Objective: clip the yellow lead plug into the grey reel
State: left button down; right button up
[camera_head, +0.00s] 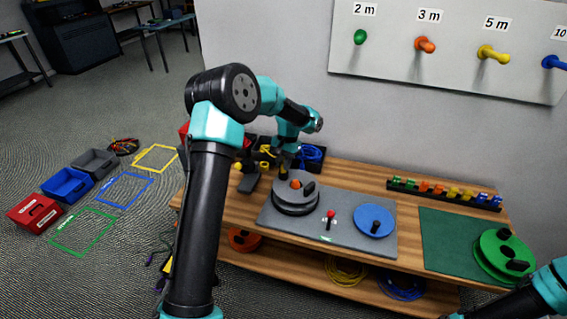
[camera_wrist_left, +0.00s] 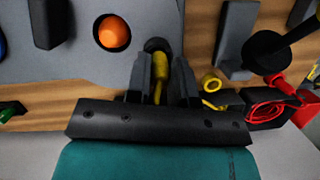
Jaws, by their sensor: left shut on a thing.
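The grey reel (camera_head: 297,208) lies on the grey mat (camera_head: 345,242) on the wooden bench, with an orange hub and a dark upright knob on top. In the left wrist view, the reel (camera_wrist_left: 80,62) fills the upper left, with its orange hub and a dark round socket near its edge. My left gripper (camera_wrist_left: 163,84) is shut on the yellow lead plug (camera_wrist_left: 160,66). The plug's far end is at the dark socket; I cannot tell whether it is seated. In the head view the gripper (camera_head: 283,172) is at the reel's far left edge. My right gripper is out of view.
A blue reel (camera_head: 375,222) and a red-topped lever (camera_head: 331,214) share the mat. A green reel (camera_head: 503,255) sits on a green mat at right. Black bins with cables (camera_head: 310,154) stand behind. A rack of colored clips (camera_head: 445,193) lines the back edge.

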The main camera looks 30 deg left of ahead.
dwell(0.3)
pick_arm(q)
jog(key=c, duration=0.9)
grip_release()
jog(key=v, duration=1.7)
jog(key=shift+r, duration=0.2)
